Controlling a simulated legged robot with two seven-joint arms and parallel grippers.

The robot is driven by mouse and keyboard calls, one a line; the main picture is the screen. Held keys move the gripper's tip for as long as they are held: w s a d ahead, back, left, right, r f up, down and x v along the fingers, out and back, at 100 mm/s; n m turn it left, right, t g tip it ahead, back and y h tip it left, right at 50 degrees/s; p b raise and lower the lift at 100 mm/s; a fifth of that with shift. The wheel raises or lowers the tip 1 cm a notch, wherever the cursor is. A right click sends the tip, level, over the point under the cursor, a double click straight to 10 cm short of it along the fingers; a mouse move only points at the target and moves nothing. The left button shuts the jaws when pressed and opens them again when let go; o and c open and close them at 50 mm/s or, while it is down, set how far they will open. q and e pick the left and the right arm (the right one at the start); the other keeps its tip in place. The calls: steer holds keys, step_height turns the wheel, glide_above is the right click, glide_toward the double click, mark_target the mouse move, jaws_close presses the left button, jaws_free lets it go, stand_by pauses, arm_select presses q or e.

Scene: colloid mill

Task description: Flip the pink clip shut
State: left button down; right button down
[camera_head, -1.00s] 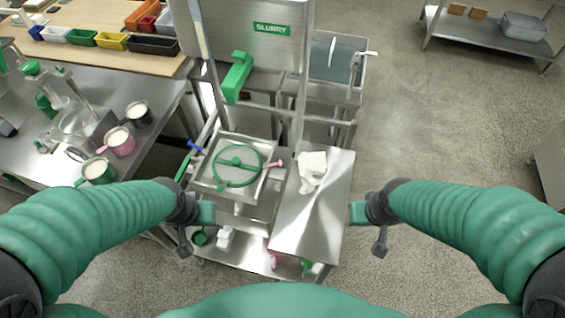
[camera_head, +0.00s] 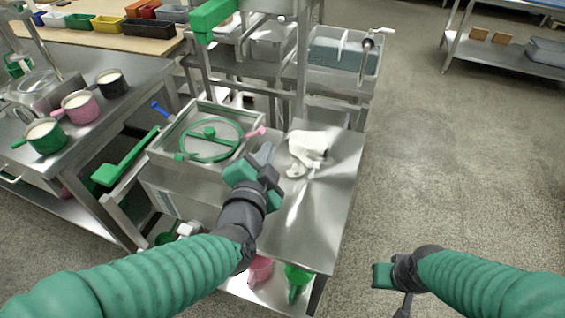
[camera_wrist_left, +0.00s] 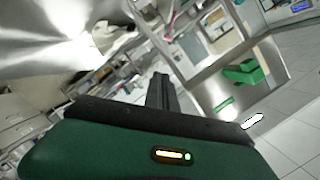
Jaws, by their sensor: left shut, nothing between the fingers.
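The pink clip (camera_head: 255,132) sticks out from the right edge of a square metal-framed unit, which has a green ring (camera_head: 208,140) on its top. My left gripper (camera_head: 264,154) is shut and empty, just below and right of the clip, with a small gap apparent in the head view. Whether they touch is hard to tell.
A blue clip (camera_head: 160,108) is on the unit's left side. A white cloth (camera_head: 307,148) lies on the steel side table (camera_head: 325,200) right of the clip.

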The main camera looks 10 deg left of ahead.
mark_target(252, 133)
arm_select(q)
steer(key=shift+s+d+f+t+b, duration=0.1)
steer(key=shift+d+t+b, duration=0.2)
steer(key=shift+d+t, duration=0.1)
arm_select(e)
steer(key=shift+d+f, duration=0.15)
steer(key=shift+f, duration=0.35)
steer(key=shift+d+f, duration=0.15)
steer(key=shift+f, duration=0.35)
arm_select(q)
steer(key=shift+a, duration=0.1)
arm_select(e)
steer(key=shift+r, duration=0.1)
